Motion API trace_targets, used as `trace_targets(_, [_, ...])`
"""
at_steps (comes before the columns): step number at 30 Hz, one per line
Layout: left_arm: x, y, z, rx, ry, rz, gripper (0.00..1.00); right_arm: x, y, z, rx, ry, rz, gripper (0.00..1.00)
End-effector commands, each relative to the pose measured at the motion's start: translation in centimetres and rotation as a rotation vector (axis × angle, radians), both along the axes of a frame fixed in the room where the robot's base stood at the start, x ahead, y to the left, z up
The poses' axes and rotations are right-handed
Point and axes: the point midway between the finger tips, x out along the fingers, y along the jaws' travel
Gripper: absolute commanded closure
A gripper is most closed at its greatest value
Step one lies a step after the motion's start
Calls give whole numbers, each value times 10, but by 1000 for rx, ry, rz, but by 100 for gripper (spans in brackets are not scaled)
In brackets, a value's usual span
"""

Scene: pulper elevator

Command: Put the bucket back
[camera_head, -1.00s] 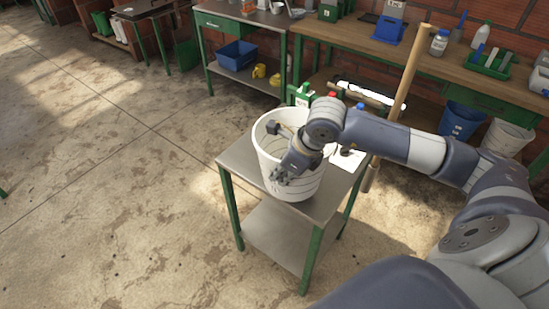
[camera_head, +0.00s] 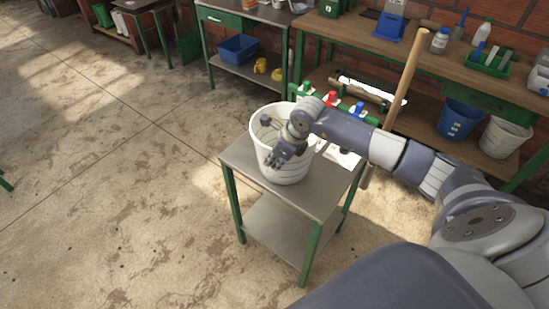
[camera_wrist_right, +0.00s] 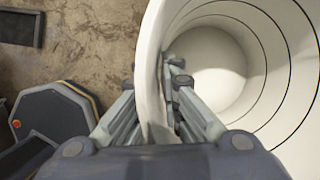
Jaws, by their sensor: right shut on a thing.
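The white bucket (camera_head: 266,156) is upright at the back left of a small metal table (camera_head: 318,204) with green legs. It appears to rest on the top, though contact at its base is hard to tell. My right gripper (camera_head: 279,160) is shut on its near rim. In the right wrist view, the gripper (camera_wrist_right: 154,82) has one finger outside and one inside the wall of the bucket (camera_wrist_right: 212,65), which looks empty. My left gripper is out of view.
The table's lower shelf (camera_head: 278,228) is bare. A long wooden handle (camera_head: 404,82) rises behind the table. A workbench (camera_head: 455,69) along the wall has a blue bucket (camera_head: 461,120) and another white bucket (camera_head: 503,138) on its lower shelf. Floor to the left is open.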

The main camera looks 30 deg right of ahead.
Motion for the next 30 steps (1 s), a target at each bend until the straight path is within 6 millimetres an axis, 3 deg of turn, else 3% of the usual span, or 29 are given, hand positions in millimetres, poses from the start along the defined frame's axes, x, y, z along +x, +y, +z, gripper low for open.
trace_targets(6, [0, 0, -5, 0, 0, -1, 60, 0, 0, -3, 0, -1, 0, 100])
trace_targets(7, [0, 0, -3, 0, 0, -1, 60, 0, 0, -2, 0, 0, 0, 88])
trace_targets(9, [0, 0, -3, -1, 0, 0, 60, 0, 0, -2, 0, 0, -1, 74])
trace_targets(22, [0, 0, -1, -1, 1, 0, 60, -1, -1, 3, 0, -1, 0, 74])
trace_targets(30, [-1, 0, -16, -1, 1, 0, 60, -19, -10, 48, -5, -5, 1, 74])
